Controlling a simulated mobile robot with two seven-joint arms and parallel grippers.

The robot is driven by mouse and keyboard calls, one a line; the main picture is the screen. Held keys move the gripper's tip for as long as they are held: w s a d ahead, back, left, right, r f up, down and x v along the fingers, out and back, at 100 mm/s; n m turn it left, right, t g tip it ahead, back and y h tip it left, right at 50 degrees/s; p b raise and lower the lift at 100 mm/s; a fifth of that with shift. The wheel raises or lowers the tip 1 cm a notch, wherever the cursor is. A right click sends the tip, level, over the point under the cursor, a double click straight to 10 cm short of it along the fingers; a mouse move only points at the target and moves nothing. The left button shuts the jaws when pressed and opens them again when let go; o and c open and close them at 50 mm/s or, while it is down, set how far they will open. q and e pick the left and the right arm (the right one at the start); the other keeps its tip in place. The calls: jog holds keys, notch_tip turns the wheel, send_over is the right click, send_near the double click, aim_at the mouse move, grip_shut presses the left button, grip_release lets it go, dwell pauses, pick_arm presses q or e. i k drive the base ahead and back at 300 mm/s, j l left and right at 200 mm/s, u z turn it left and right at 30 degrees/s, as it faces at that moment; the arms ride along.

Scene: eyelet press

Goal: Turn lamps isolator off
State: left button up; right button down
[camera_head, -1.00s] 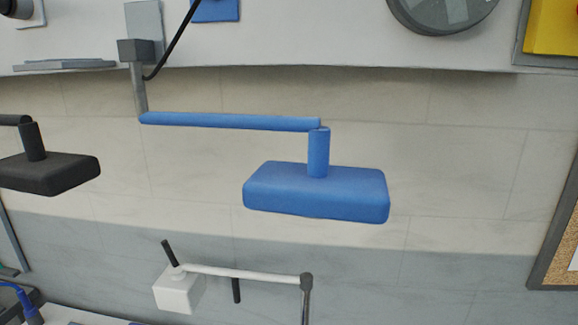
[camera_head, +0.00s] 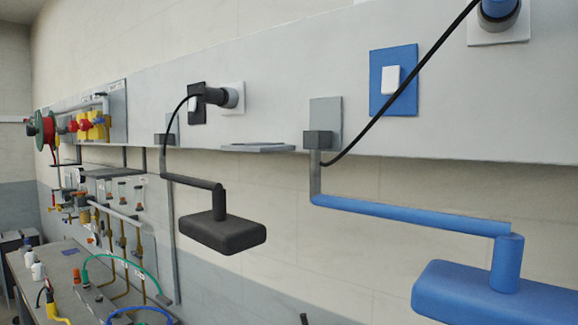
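No switch in view carries a label I can read as the lamps isolator. A white rocker switch on a blue plate (camera_head: 393,80) is on the wall panel at the upper right. A smaller switch on a black plate (camera_head: 197,103) is further left, beside a plugged-in socket (camera_head: 230,97). A blue lamp (camera_head: 490,290) on a blue arm hangs at the lower right. A black lamp (camera_head: 222,233) hangs left of it. Neither of my grippers is in view.
A pale wall panel (camera_head: 280,75) runs along the wall, with a small grey shelf (camera_head: 258,148) at its lower edge. Red and yellow fittings (camera_head: 90,125) are at the far left. Below them a bench (camera_head: 60,275) holds bottles and coloured hoses.

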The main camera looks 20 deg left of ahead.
aim_at(73, 125)
jog(key=u, duration=1.85)
jog(key=i+j+u, duration=0.3)
jog(key=i, duration=0.4)
jog(key=i+j+u, duration=0.3)
jog(key=i, duration=0.45)
jog(key=i+j+u, duration=0.1)
jog(key=i+u, duration=0.15)
jog(key=i, duration=0.55)
